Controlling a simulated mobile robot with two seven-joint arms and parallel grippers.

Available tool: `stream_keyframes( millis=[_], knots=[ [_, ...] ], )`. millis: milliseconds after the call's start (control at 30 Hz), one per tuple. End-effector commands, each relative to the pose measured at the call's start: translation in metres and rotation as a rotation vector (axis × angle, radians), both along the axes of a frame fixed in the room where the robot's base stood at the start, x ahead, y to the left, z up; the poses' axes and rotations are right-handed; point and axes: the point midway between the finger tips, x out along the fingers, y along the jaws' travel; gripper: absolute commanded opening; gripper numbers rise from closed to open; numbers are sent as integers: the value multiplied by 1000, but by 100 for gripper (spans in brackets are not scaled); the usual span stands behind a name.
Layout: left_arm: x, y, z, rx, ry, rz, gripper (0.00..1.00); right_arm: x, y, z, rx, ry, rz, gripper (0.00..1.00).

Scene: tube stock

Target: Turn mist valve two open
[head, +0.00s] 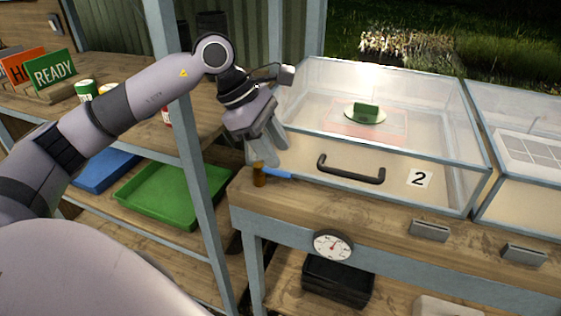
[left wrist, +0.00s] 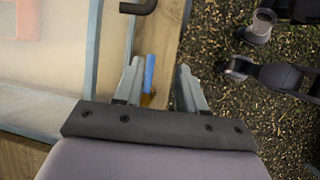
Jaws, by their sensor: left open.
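The mist valve is a small brass body (head: 260,176) with a blue lever (head: 279,175), at the front left corner of the clear case marked 2 (head: 419,179). The lever points right in the head view, along the case front. My left gripper (head: 268,154) is open just above the valve, fingers pointing down. In the left wrist view the blue lever (left wrist: 150,72) lies between the two open fingers (left wrist: 156,85), nearer the left one. The brass body (left wrist: 147,99) is partly hidden by the gripper. I cannot tell whether the fingers touch the lever.
A black handle (head: 351,171) sticks out from the case front, right of the valve. A round gauge (head: 333,246) hangs below the bench edge. A blue-grey shelf post (head: 201,190) stands left of the gripper. A green tray (head: 172,196) lies on the lower shelf.

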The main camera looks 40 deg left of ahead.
Motion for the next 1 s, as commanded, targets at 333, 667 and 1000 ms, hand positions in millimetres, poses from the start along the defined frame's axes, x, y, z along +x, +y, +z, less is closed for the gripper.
stream_keyframes(
  millis=[333, 667, 1000],
  knots=[
    [7, 10, -19, 79, -11, 7, 40, 0, 0, 0, 0, -1, 1, 43],
    [18, -4, -56, 76, -13, 9, 40, 0, -1, 2, -2, -5, 1, 43],
    [20, -5, -59, 75, -15, 9, 34, 0, -1, 2, -4, -4, 1, 43]
  ],
)
